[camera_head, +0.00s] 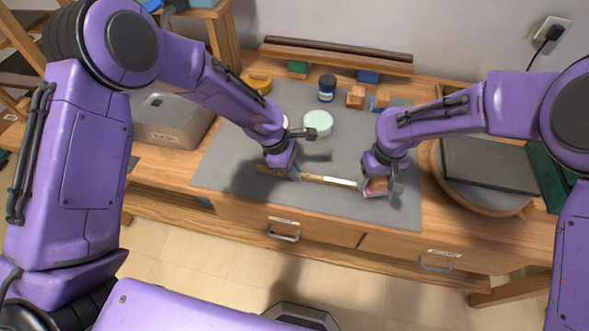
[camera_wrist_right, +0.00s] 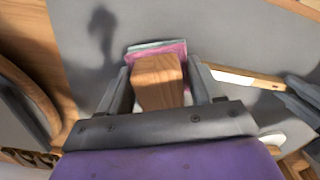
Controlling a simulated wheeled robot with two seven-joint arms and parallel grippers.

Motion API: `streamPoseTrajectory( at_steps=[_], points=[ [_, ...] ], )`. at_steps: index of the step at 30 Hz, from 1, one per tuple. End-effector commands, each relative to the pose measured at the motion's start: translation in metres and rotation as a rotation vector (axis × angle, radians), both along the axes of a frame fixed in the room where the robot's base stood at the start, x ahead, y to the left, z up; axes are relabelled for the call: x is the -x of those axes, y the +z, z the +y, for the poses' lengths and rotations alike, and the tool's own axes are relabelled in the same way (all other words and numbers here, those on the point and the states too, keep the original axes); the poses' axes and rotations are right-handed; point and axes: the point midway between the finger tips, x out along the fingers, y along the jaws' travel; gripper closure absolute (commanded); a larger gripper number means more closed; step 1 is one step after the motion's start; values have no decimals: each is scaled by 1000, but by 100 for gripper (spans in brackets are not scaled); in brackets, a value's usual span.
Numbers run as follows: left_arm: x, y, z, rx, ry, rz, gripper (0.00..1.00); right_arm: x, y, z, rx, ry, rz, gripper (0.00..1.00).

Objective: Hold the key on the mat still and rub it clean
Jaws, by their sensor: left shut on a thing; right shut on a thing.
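The piano key (camera_head: 336,181), a long wooden stick with a white end, lies on the grey mat (camera_head: 228,165) near its front edge. It also shows in the right wrist view (camera_wrist_right: 236,78). My left gripper (camera_head: 286,173) is shut on the key's wooden part, left of the white end. My right gripper (camera_head: 382,189) is shut on a wooden block with a pink pad (camera_head: 375,190) underneath. Whether the pad touches the key cannot be told.
A pale round tin (camera_head: 318,122), a dark jar (camera_head: 327,88) and small wooden blocks (camera_head: 356,97) stand behind on the mat. A grey metal box (camera_head: 170,120) is at left. A dark flat panel (camera_head: 488,168) lies over a round wooden thing at right.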

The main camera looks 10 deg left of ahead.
Motion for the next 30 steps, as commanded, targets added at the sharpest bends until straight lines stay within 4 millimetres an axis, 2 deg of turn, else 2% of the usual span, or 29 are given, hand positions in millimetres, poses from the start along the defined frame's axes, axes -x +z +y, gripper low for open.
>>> streamPoseTrajectory(
  at_steps=[5,10,30],
  points=[
    [0,0,0,0,0,0,100,1,0,-14,1,0,2,59],
    [0,0,0,0,0,-1,100,1,1,-13,1,1,2,59],
    [0,0,0,0,0,-1,100,1,0,32,1,2,2,59]
  ],
)
